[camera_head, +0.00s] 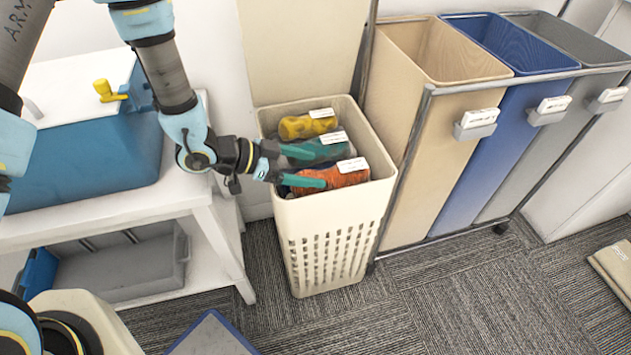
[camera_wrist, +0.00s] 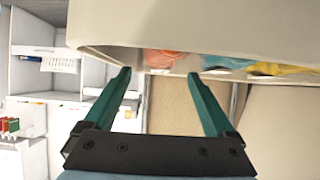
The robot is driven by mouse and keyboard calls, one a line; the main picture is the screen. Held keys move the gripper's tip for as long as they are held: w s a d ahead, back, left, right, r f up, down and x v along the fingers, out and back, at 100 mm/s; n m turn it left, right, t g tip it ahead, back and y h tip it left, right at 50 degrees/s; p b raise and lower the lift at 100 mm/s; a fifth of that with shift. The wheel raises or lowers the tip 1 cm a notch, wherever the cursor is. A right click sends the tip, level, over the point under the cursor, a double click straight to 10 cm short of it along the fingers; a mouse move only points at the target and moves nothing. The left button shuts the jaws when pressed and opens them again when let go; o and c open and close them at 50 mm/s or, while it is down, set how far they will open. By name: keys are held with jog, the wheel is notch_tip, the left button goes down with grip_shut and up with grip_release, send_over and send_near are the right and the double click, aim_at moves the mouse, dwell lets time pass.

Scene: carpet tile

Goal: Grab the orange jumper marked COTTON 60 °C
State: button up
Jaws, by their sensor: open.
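The orange jumper (camera_head: 345,178) is rolled up at the front of a cream laundry hamper (camera_head: 328,240), with a white tag on top whose print is too small to read. In the wrist view the orange jumper (camera_wrist: 166,58) shows just past the hamper's pale rim (camera_wrist: 190,30). My gripper (camera_head: 320,169) is open and empty, reaching in from the left over the hamper. Its green fingers appear apart, one partly in front of the orange jumper in the head view. The wrist view shows the fingertips (camera_wrist: 159,75) spread, with nothing between them; contact cannot be told.
A teal garment (camera_head: 320,149) and a yellow garment (camera_head: 307,126) lie behind the orange one. The hamper's lid stands raised behind. Beige (camera_head: 440,80), blue (camera_head: 520,60) and grey bins stand right. A white table (camera_head: 110,205) with a blue cooler (camera_head: 90,150) stands left.

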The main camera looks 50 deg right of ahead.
aim_at(327, 170)
jog(key=shift+x, duration=3.2)
jog(key=shift+w, duration=0.1)
jog(key=c, duration=1.4)
